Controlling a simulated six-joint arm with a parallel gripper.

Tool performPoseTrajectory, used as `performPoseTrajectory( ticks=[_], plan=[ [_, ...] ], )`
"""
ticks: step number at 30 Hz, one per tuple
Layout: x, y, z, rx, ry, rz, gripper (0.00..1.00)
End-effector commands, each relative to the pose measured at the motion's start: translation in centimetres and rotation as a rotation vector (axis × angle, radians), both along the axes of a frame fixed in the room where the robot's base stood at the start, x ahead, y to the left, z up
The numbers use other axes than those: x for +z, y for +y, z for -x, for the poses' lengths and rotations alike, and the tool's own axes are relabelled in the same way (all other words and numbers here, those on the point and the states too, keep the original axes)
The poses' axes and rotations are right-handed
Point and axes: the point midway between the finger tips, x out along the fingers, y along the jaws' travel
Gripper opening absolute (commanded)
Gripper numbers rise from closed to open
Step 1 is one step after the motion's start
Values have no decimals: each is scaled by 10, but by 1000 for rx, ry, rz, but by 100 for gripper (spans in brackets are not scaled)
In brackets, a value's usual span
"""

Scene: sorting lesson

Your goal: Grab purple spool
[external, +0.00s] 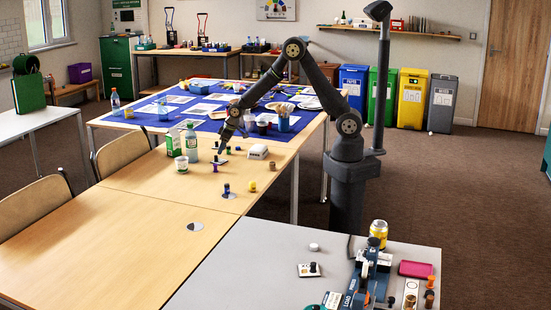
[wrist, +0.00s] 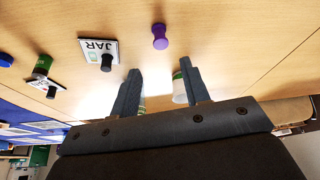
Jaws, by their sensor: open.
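The purple spool (wrist: 160,37) stands on the wooden table, beyond and roughly between my fingertips in the wrist view. In the external view a small purple piece (external: 215,168), likely the same spool, is on the table just below my gripper. My gripper (wrist: 160,75) is open, with its two fingers spread and nothing between them. In the external view my gripper (external: 221,148) hangs low over the table. The spool is apart from both fingers.
A white card marked JAR (wrist: 92,55) with a black knob lies left of the spool. A green piece (wrist: 42,65) is further left. A white cup (wrist: 180,90) is partly hidden behind my right finger.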

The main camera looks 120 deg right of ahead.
Motion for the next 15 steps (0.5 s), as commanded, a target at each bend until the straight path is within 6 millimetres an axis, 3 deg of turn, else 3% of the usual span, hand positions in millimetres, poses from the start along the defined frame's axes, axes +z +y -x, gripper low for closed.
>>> performPoseTrajectory(
  ticks=[6,15],
  plan=[
    [-35,-7,-12,1,2,-1,42],
    [-53,-11,-19,2,1,0,42]
  ],
)
